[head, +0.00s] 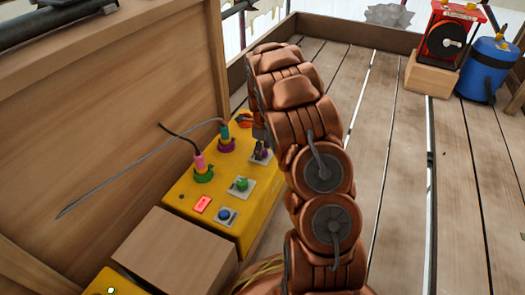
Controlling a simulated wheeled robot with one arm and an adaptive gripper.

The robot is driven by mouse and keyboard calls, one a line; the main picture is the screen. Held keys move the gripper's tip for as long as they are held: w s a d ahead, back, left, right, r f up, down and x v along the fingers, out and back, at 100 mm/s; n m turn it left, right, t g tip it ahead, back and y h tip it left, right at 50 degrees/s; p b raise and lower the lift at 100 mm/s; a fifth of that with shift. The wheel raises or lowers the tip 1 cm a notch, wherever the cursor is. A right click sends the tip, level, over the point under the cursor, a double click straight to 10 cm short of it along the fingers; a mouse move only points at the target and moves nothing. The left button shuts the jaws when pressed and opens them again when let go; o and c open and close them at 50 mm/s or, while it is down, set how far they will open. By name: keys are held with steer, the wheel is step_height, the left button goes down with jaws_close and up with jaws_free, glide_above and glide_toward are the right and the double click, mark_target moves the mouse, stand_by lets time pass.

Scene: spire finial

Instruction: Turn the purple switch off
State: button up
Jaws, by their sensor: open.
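A yellow control box (178,196) sits beside the wooden wall at the left. The purple switch (262,153) is on a pale plate near the box's right edge, close beside my copper-coloured arm. Its lever is small and partly shaded, so I cannot tell its position. My gripper (259,132) shows only as a small dark part at the arm's far end, just above the purple switch. The arm hides most of it, and I cannot tell whether it touches the switch. A green switch (241,184) and a blue switch (226,214) stand nearer in the same row.
A pink plug (200,161) and a teal plug (225,132) stand in the box, with cables. A lit red indicator (202,204) is beside the blue switch. A wooden block (180,255) is in front. A red reel device (446,38) and blue canister (487,68) stand far right.

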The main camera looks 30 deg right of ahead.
steer(key=c, duration=1.1)
steer(key=shift+c, duration=0.2)
